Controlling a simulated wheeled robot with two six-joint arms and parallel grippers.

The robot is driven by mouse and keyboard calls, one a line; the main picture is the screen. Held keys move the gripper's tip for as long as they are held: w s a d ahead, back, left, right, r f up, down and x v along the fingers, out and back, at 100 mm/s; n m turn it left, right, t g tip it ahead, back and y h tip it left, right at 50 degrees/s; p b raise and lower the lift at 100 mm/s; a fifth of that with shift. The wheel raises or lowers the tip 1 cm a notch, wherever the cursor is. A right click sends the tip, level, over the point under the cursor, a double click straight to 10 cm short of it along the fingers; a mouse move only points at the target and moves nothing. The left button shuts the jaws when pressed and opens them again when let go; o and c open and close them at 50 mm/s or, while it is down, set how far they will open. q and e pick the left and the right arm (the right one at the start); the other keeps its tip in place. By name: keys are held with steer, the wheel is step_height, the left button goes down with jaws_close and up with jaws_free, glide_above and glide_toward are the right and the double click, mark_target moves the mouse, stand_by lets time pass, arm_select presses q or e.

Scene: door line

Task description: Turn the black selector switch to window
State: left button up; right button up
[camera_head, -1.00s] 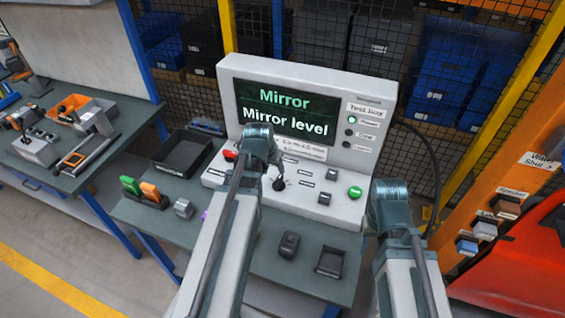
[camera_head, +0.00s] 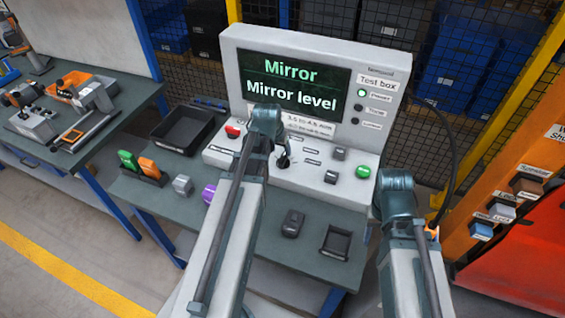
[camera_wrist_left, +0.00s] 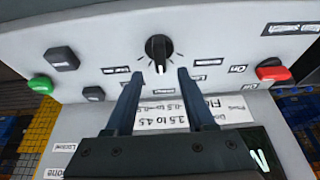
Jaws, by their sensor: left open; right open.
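The black selector switch (camera_wrist_left: 158,47) is on the sloping front panel of the grey test box (camera_head: 320,172). In the left wrist view its white mark lies on the knob and white lines fan around it. In the head view the switch (camera_head: 283,161) sits just right of my left arm's end. My left gripper (camera_wrist_left: 160,74) is open and empty, with one finger to each side of the switch and the tips just short of it. The screen (camera_head: 293,86) reads "Mirror" and "Mirror level". My right arm is at the right, its fingers not visible.
A red button (camera_head: 232,131) and a green button (camera_head: 363,171) flank the panel, with grey push buttons (camera_head: 331,177) between. A black tray (camera_head: 183,130), a purple knob (camera_head: 208,194) and a small black device (camera_head: 292,223) are on the bench. An orange rack (camera_head: 525,160) stands at right.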

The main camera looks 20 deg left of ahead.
mark_target(283, 157)
arm_select(q)
steer(key=b+x, duration=0.4)
steer(key=x, duration=0.2)
steer(key=shift+b, duration=0.3)
arm_select(e)
step_height(283, 157, down, 6)
steer(key=shift+r, duration=0.15)
arm_select(q)
steer(key=shift+c, duration=0.2)
arm_select(e)
steer(key=shift+r, duration=0.1)
arm_select(q)
jaws_close()
